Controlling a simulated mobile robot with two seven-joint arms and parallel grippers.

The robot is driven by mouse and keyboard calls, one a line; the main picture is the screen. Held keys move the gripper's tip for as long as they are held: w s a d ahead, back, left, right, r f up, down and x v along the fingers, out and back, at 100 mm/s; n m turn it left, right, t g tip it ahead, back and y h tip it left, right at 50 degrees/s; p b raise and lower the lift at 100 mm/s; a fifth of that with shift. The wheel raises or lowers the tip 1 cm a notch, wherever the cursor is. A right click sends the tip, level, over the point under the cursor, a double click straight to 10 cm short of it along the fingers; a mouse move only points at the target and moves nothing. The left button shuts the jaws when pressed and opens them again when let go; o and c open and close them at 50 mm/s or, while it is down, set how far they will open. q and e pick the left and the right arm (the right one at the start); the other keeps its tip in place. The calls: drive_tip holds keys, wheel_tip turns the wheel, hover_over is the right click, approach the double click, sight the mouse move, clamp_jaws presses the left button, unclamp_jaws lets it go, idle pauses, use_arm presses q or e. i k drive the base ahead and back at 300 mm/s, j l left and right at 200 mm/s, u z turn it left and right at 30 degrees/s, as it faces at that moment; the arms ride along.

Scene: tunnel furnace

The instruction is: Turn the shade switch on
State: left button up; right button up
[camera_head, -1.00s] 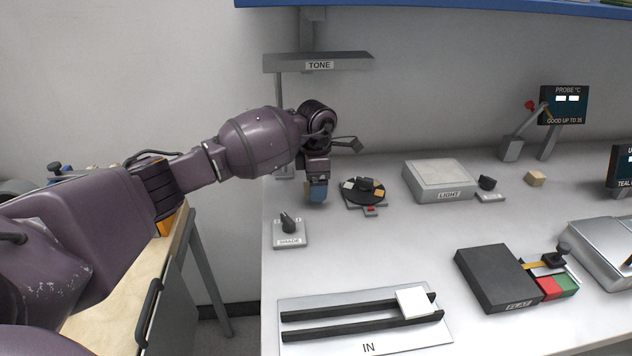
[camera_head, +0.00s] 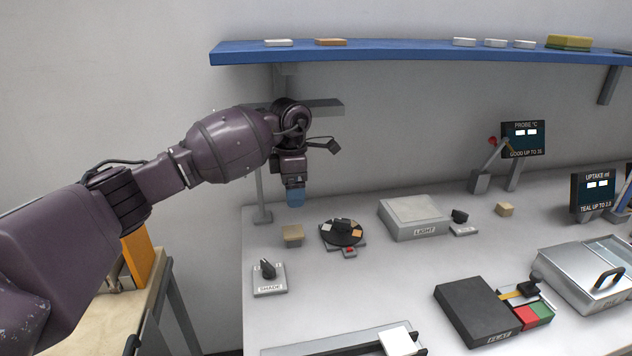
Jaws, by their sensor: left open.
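The shade switch (camera_head: 268,270) is a dark knob on a light grey base labelled SHADE, near the left end of the bench. Its pointer stands roughly upright, leaning a little to the left; I cannot tell its setting. My left gripper (camera_head: 295,200) hangs pointing down, above and behind the switch, apart from it. Its bluish tips show, and it is open with nothing visible between them. A small tan block (camera_head: 292,234) lies on the bench below the gripper. My right gripper is not in view.
Right of the switch is a round dark dial with coloured patches (camera_head: 343,232), then the LIGHT box (camera_head: 415,216). A rail plate (camera_head: 335,347) lies in front. A blue shelf (camera_head: 400,50) runs above. The bench around the switch is clear.

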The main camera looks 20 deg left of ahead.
sight(269, 271)
drive_tip(key=k+j, duration=0.1)
drive_tip(key=k, duration=0.4)
drive_tip(key=k+j, duration=0.15)
drive_tip(key=k, duration=0.35)
